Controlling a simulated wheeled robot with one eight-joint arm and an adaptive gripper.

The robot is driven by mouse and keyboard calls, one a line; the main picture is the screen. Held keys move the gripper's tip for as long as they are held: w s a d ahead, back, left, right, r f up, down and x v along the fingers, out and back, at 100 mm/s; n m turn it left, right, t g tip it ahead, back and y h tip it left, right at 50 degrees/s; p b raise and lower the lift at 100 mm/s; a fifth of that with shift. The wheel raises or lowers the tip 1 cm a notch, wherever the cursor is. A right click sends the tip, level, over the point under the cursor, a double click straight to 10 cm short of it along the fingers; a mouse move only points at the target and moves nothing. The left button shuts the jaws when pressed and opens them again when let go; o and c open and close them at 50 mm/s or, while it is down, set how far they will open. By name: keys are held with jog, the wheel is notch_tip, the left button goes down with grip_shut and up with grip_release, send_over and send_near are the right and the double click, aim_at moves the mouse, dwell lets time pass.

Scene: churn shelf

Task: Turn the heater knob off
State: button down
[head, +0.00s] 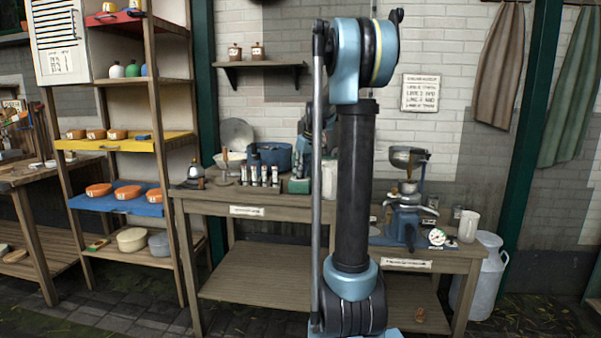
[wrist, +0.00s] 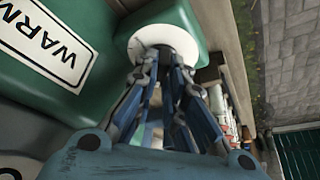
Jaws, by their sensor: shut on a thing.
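The heater is a green box (wrist: 70,100) that fills the left of the wrist view, with a white label (wrist: 45,45) reading "WARM". A round white dial (wrist: 162,32) sits on its face at the top centre. My gripper (wrist: 165,55) reaches onto this dial, with its blue fingers shut on the heater knob at the dial's centre. The fingers hide most of the knob, and its setting cannot be read. In the head view, a small green part of the heater (head: 299,186) shows on the workbench; my arm hides the rest and the gripper's tips.
The wooden workbench (head: 255,208) holds a row of small bottles (head: 262,175), a blue pot (head: 270,156) and a white bowl on the left. A blue separator (head: 405,222) and a white cup (head: 468,226) stand on the right. A shelf rack (head: 150,80) stands further left.

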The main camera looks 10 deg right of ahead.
jog(key=c, duration=1.7)
grip_release()
jog(key=shift+o, duration=0.2)
jog(key=v, duration=1.2)
jog(key=shift+d+f, duration=0.1)
jog(key=shift+f, duration=0.05)
